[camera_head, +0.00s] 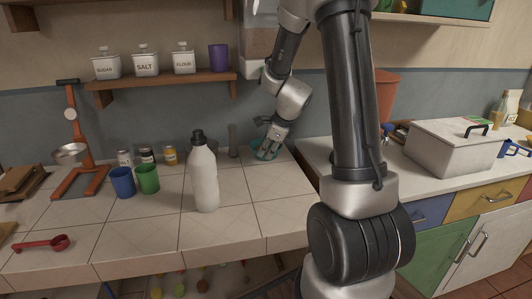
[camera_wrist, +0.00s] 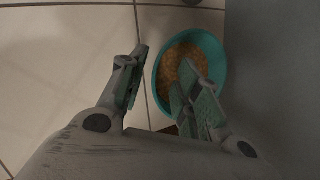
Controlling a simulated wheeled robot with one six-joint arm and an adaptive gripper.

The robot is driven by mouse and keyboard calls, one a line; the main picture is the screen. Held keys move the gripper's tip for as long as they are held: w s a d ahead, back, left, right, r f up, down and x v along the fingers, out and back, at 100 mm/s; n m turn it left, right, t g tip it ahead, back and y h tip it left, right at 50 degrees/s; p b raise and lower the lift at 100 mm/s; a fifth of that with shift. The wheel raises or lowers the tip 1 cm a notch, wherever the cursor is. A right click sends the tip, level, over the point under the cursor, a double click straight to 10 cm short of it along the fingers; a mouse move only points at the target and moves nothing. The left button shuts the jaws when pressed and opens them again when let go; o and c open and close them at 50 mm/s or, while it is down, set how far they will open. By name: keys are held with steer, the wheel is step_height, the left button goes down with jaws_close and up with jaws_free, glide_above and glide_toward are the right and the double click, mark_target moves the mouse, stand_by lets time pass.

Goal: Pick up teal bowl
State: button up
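The teal bowl (camera_head: 256,149) stands at the back right of the tiled counter, partly hidden by my gripper (camera_head: 268,152). The wrist view shows the bowl (camera_wrist: 217,52) upright from above, with a grainy orange-brown inside or filling. In that view my gripper (camera_wrist: 163,62) is open, with its fingers spread. The right finger overlaps the bowl's inside and the left finger is outside it, so the bowl's left rim lies between them. I cannot tell whether either finger touches the bowl.
A dark grey surface (camera_wrist: 275,75) borders the bowl's right side in the wrist view. A grey cylinder (camera_head: 233,141) and a white bottle (camera_head: 204,180) stand to the left. Blue (camera_head: 122,183) and green (camera_head: 148,179) cups are further left. The front counter is mostly clear.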

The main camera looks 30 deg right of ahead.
steer(key=shift+x, duration=1.2)
jaws_close()
steer(key=shift+r, duration=0.1)
